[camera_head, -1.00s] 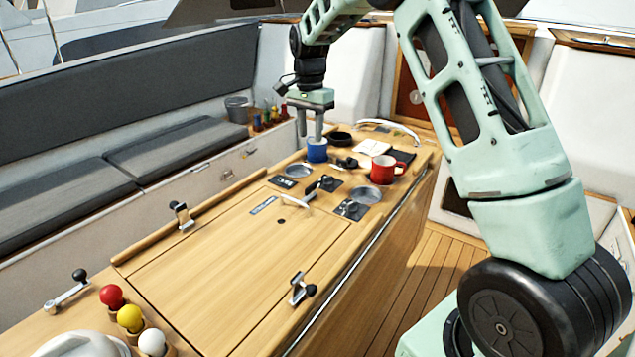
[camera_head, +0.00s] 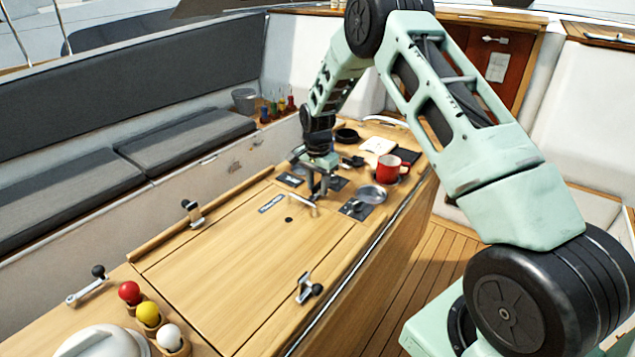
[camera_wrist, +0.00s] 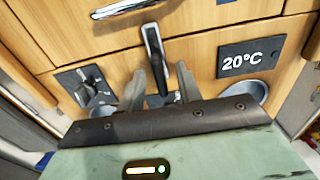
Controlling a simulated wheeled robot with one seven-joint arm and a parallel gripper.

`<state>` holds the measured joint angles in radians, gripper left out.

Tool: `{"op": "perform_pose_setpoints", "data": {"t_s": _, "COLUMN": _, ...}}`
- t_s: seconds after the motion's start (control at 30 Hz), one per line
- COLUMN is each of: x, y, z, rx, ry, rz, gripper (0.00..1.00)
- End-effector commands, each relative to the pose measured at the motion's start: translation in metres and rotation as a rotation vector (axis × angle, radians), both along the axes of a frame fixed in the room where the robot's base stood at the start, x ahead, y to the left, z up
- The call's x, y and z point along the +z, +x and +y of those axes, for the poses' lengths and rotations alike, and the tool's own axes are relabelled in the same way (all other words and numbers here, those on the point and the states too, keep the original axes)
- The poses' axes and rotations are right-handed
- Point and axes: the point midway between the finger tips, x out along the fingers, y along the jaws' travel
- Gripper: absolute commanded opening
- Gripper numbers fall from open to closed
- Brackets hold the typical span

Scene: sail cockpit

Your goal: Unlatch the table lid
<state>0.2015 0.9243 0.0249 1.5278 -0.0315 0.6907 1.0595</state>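The wooden table lid (camera_head: 235,265) lies closed on the cockpit table. A silver latch with a black knob sits on its left edge (camera_head: 192,212), and a similar latch sits on its right edge (camera_head: 308,289). My gripper (camera_head: 318,194) points down at the lid's far end, beside a silver bar handle (camera_head: 301,201). In the wrist view, a dark lever with a silver edge (camera_wrist: 153,42) lies between my gripper's fingers (camera_wrist: 160,82). The fingers are apart, with gaps beside the lever. Its lower end is partly hidden by my gripper.
A red mug (camera_head: 388,168) stands behind and right of my gripper, near a round metal recess (camera_head: 371,193). Red, yellow and white balls (camera_head: 147,314) sit at the near left. A "20°C" panel (camera_wrist: 248,58) is right of the lever.

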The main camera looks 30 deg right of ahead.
Motion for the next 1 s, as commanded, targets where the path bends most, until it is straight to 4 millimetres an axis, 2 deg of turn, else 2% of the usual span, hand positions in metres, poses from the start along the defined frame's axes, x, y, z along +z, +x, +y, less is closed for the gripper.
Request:
{"op": "perform_pose_setpoints", "data": {"t_s": 0.37, "x": -0.0067, "y": 0.0001, "z": -0.0001, "rx": -0.001, "ry": 0.0, "rz": -0.001, "gripper": 0.35}}
{"op": "perform_pose_setpoints", "data": {"t_s": 0.4, "x": -0.0066, "y": 0.0001, "z": -0.0001, "rx": -0.001, "ry": 0.0, "rz": -0.001, "gripper": 0.29}}
{"op": "perform_pose_setpoints", "data": {"t_s": 0.5, "x": -0.0065, "y": 0.0001, "z": -0.0001, "rx": -0.001, "ry": 0.0, "rz": -0.001, "gripper": 0.01}}
{"op": "perform_pose_setpoints", "data": {"t_s": 0.53, "x": -0.0065, "y": 0.0001, "z": -0.0001, "rx": -0.001, "ry": 0.0, "rz": -0.001, "gripper": 0.0}}
{"op": "perform_pose_setpoints", "data": {"t_s": 0.83, "x": -0.0067, "y": 0.0002, "z": -0.0002, "rx": 0.02, "ry": 0.0, "rz": -0.001, "gripper": 0.0}}
{"op": "perform_pose_setpoints", "data": {"t_s": 1.0, "x": -0.0071, "y": 0.0006, "z": -0.0003, "rx": 0.087, "ry": 0.0, "rz": -0.002, "gripper": 0.0}}
